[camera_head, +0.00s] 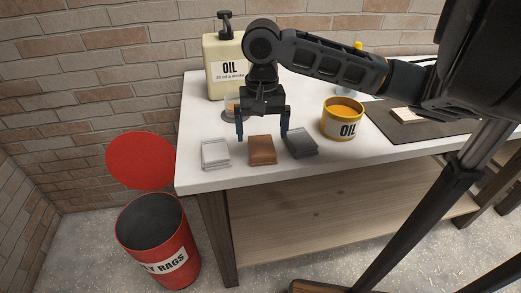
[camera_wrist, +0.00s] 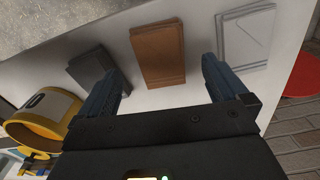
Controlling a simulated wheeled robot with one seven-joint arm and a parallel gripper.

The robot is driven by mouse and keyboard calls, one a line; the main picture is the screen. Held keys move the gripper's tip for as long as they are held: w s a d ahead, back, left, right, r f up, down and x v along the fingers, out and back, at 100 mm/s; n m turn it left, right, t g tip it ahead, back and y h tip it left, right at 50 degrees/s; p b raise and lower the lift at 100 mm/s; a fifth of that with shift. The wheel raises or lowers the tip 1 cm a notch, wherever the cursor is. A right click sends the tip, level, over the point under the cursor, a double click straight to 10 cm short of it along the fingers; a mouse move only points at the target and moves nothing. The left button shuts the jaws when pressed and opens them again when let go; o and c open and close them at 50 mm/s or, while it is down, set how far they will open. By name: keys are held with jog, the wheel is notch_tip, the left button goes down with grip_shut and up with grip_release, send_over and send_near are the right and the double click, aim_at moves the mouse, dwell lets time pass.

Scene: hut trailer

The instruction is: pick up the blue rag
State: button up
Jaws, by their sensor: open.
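My gripper (camera_head: 262,132) is open and empty above the table, pointing down. Three folded rags lie in a row near the table's front edge: a light grey one (camera_head: 215,154), a brown one (camera_head: 262,150) and a dark grey one (camera_head: 301,143). None looks clearly blue. In the wrist view the brown rag (camera_wrist: 158,53) sits ahead of my gripper (camera_wrist: 161,70), between the lines of its two fingers. The dark grey rag (camera_wrist: 92,68) is left of it there, partly behind a finger, and the light grey rag (camera_wrist: 246,38) is right.
A yellow oil tin (camera_head: 343,118) stands right of the rags. A large oil pump bottle (camera_head: 224,66) and a small glass container (camera_head: 233,108) stand behind. A red rag bin (camera_head: 158,238) with its lid (camera_head: 140,160) raised is left of the white table (camera_head: 200,182).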

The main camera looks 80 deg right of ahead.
aim_at(262, 149)
notch_tip(262, 149, down, 5)
jog(key=shift+a+r, duration=0.1)
jog(key=shift+a, duration=0.05)
jog(key=shift+c, duration=0.4)
jog(key=c, duration=1)
jog(key=shift+r+p, duration=0.2)
jog(key=shift+p, duration=0.1)
